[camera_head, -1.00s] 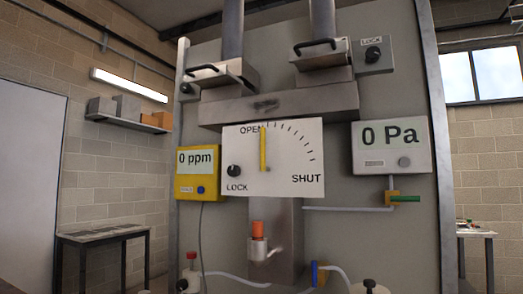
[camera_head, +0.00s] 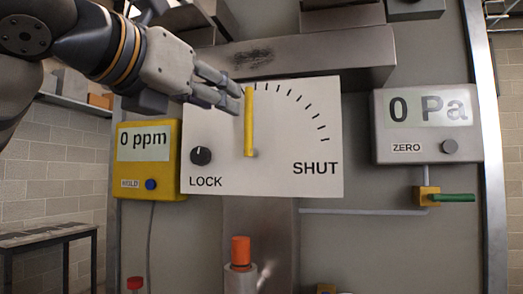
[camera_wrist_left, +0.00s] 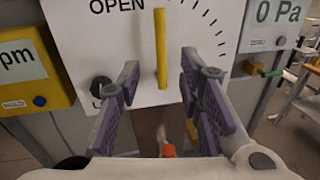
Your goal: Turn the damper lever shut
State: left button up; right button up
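The yellow damper lever (camera_head: 249,122) stands upright on the white dial plate (camera_head: 300,135), pointing to the OPEN end of the tick marks. The lever also shows in the left wrist view (camera_wrist_left: 160,48). The SHUT label is at the plate's lower right. A black LOCK knob (camera_head: 201,156) sits at the plate's lower left. My left gripper (camera_head: 238,100) is at the upper left of the plate, its fingertips beside the lever's upper part. In the left wrist view the fingers (camera_wrist_left: 158,75) are spread, with the lever showing between and beyond them. My right gripper is not in view.
A yellow 0 ppm box (camera_head: 148,160) is left of the plate. A grey 0 Pa gauge (camera_head: 426,125) is at the right, above a green-handled valve (camera_head: 452,198). An orange-capped fitting (camera_head: 241,250) is below. The space before the plate's right half is clear.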

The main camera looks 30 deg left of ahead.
aim_at(246, 106)
pick_arm(q)
jog(key=w, duration=0.7)
jog(key=w+r, duration=0.1)
jog(key=w, duration=0.2)
jog(key=shift+w+a, duration=0.2)
jog(key=shift+w, duration=0.1)
grip_shut()
